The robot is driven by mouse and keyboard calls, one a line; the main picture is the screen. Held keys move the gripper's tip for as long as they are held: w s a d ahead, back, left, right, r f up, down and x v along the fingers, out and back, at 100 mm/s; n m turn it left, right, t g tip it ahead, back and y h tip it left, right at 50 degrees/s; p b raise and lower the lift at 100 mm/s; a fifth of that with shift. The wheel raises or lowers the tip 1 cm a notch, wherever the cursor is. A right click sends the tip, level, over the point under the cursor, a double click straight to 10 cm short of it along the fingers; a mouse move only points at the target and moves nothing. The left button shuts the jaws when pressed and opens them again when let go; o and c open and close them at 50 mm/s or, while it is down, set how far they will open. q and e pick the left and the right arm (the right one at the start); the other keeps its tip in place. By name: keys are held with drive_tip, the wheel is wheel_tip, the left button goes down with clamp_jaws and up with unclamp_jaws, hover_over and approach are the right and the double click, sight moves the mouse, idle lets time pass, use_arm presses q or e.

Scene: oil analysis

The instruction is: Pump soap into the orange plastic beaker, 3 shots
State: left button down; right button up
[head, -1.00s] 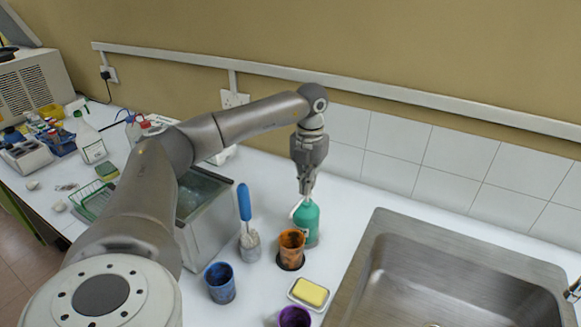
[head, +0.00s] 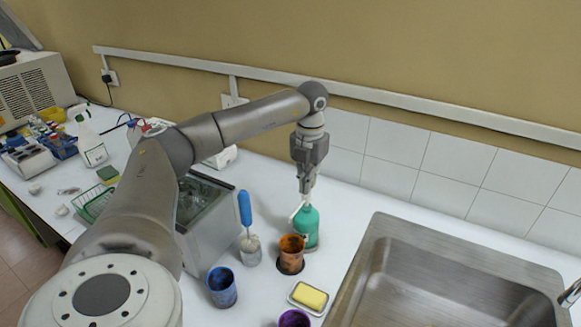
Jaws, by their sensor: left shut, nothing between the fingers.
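The orange plastic beaker (head: 291,252) stands upright on the white counter, with dark stains on it. The green soap bottle (head: 308,228) stands just behind and to the right of it, its pale pump spout pointing left toward the beaker. My left gripper (head: 306,190) points straight down over the pump head, shut with nothing between its fingers. Its tips are at or just above the pump top; I cannot tell whether they touch. My right gripper is not in view.
A blue cup (head: 221,288), a purple cup (head: 294,319), a yellow sponge in a dish (head: 309,297) and a blue-handled brush in a holder (head: 250,248) stand around the beaker. A metal sink (head: 460,270) lies to the right. A glass-walled tank (head: 207,225) stands left.

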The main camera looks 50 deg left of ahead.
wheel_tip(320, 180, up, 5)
drive_tip(key=p, duration=0.5)
idle(0.4)
